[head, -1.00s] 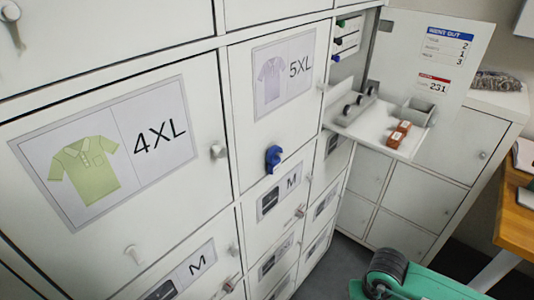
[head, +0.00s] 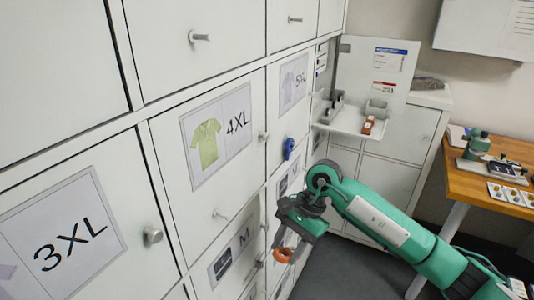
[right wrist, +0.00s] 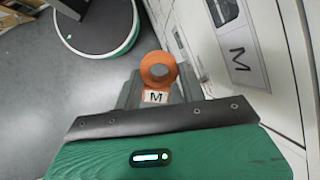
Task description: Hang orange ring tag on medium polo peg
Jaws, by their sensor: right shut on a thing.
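My right gripper (head: 290,236) is shut on the orange ring tag (head: 283,255), low in front of the locker doors. In the right wrist view the orange ring tag (right wrist: 158,67) stands out beyond the jaws, with a white label marked M below its ring. No polo door marked M can be made out in the head view. The door below 4XL has an M label (head: 232,256) with a dark picture that does not look like a polo. My left gripper is not in view.
A blue ring tag (head: 288,148) hangs on the 5XL door. An open cabinet door bears a white shelf (head: 350,122) with small red-brown things on it. The 3XL door (head: 75,235) is at the lower left. A wooden desk (head: 480,190) stands at the right. Floor between is clear.

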